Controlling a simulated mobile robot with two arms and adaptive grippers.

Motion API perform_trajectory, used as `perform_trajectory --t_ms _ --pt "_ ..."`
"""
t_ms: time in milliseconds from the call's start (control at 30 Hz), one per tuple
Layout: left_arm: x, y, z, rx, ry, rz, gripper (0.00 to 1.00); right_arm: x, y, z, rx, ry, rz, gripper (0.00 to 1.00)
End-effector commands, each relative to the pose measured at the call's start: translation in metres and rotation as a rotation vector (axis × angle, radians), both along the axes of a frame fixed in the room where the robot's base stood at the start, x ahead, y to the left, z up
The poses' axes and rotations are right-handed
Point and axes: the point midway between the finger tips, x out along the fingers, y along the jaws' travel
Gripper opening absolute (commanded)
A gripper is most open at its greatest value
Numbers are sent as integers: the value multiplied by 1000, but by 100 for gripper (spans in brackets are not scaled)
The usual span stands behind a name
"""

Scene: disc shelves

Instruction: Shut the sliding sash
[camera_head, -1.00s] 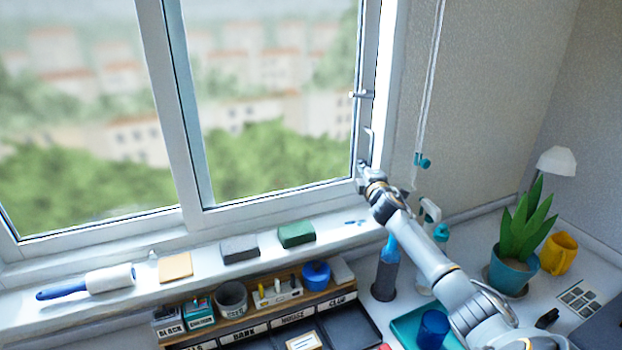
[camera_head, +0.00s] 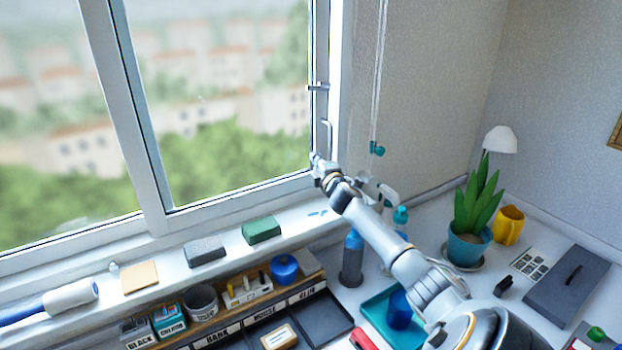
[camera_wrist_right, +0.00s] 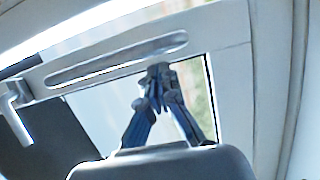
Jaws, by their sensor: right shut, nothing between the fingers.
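The sliding sash (camera_head: 138,120) is a white-framed glass pane on the right side of the window. Its right edge meets the white window frame (camera_head: 341,75), and I cannot tell whether a gap is left there. A small latch (camera_head: 318,87) and a slim upright handle (camera_head: 328,135) show at that edge. My right gripper (camera_head: 317,160) is at the lower right corner of the sash. In the right wrist view, my right gripper (camera_wrist_right: 158,85) is shut and empty, its tips beside a white rail with a long slot (camera_wrist_right: 115,60). I cannot tell if they touch it. My left gripper is out of view.
The sill holds a green block (camera_head: 261,230), a grey block (camera_head: 205,252) and a roller (camera_head: 72,299). A potted plant (camera_head: 470,225) stands right. A blind cord (camera_head: 378,90) hangs beside the frame.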

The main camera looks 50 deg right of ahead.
Motion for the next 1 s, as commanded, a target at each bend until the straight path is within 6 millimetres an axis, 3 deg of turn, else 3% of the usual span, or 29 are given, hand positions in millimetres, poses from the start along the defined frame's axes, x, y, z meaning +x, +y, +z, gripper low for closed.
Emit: perform_trajectory --t_ms 300,633,1000 --pt "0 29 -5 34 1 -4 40 -26 13 -1 -3 3 -3 0" --pt "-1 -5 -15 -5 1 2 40 -69 39 -1 -2 2 -4 0" --pt "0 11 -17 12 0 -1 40 -87 49 1 -1 1 -6 0"
